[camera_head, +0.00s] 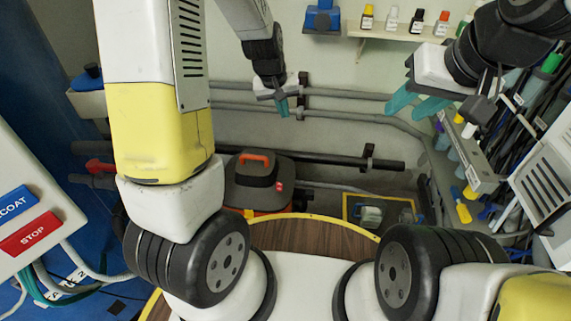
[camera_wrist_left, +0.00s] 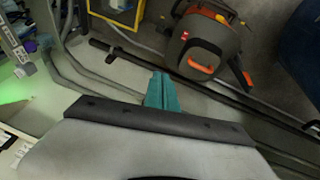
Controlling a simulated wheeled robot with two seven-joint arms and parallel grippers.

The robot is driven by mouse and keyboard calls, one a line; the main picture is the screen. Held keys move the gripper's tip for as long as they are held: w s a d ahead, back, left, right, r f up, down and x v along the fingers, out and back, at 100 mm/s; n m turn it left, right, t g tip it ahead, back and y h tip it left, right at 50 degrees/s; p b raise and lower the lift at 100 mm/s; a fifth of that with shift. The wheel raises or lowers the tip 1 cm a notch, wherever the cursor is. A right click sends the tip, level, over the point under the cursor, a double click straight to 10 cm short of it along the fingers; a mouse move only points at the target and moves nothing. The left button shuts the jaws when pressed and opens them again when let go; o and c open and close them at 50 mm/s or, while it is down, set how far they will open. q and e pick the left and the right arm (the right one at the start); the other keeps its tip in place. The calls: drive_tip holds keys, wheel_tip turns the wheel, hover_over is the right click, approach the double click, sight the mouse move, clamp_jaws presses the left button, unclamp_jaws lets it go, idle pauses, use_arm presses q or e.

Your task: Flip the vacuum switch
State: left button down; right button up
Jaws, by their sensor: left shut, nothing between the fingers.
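The vacuum (camera_head: 248,197) is a dark grey canister with an orange handle on its lid, standing low behind my left arm. The vacuum (camera_wrist_left: 207,38) also shows at the top of the left wrist view, with orange parts and a small red mark. I cannot make out which part is its switch. My left gripper (camera_head: 283,107) is shut and empty, teal fingertips together, in the air above the vacuum and apart from it. The left fingertips (camera_wrist_left: 161,92) also show in the wrist view. My right gripper (camera_head: 416,103) is open and empty at the upper right, its teal fingers spread.
Grey pipes (camera_head: 345,113) and a black rail (camera_head: 335,158) run along the back wall. A yellow-edged box (camera_head: 350,200) sits right of the vacuum. A shelf (camera_head: 400,33) holds small bottles. A control panel (camera_head: 30,200) with a red STOP button is at left.

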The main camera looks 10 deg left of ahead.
use_arm(q)
drive_tip(key=w+f+y, duration=0.1)
drive_tip(key=w+f, duration=0.3)
drive_tip(key=f, duration=1)
drive_tip(key=y, duration=0.2)
hover_over(280, 190)
drive_tip(key=s+d, duration=0.3)
drive_tip(key=s, duration=0.1)
wheel_tip(280, 190, down, 17)
drive_tip(key=shift+s+m+g, duration=0.2)
drive_tip(key=shift+m+g, duration=0.1)
drive_tip(key=shift+m, duration=0.1)
drive_tip(key=shift+a+r, duration=0.1)
drive_tip(key=x, duration=1.2)
drive_tip(key=shift+s+a+f, duration=0.25)
drive_tip(key=shift+s+f, duration=0.05)
drive_tip(key=shift+w+a+f, duration=0.1)
drive_tip(key=shift+a+f, duration=0.15)
drive_tip(key=shift+f, duration=0.45)
